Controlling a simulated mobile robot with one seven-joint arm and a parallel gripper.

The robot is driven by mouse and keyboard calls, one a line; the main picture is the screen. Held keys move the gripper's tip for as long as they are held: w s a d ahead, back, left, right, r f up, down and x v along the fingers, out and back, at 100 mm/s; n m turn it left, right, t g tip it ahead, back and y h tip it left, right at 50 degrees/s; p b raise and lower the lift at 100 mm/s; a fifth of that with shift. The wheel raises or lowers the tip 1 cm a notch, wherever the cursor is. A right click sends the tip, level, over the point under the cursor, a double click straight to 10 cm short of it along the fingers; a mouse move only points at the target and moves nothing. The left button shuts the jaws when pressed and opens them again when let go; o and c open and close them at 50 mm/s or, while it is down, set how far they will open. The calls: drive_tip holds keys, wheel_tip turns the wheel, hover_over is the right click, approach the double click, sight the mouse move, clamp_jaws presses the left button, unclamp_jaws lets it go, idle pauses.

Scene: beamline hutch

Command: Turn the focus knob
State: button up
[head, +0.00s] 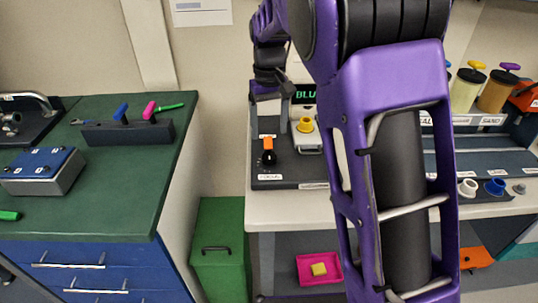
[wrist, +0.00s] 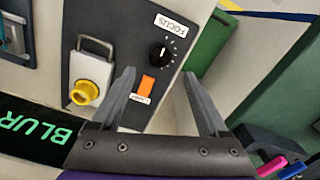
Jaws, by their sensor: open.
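The focus knob (wrist: 161,52) is a black round knob with a white pointer mark, on a dark panel beside a FOCUS label (wrist: 170,26). In the head view the knob (head: 269,157) sits low on the panel. My gripper (wrist: 159,74) is open, with nothing between its fingers. In the wrist view the knob shows just beyond the gap between the fingertips, apart from them as far as I can tell. In the head view my gripper (head: 269,122) is above the knob, partly hidden by my arm. A display (wrist: 38,133) reads BLUR in green.
An orange switch (wrist: 146,86) is close to the knob, near my finger. A grey device with a yellow knob (wrist: 82,93) stands on the same panel. A green bin (head: 219,240) and a green-topped bench (head: 110,180) are to the left in the head view.

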sight(269, 155)
wheel_tip(269, 155, down, 9)
drive_tip(key=shift+r+b, duration=0.1)
drive_tip(key=shift+b, duration=0.45)
clamp_jaws()
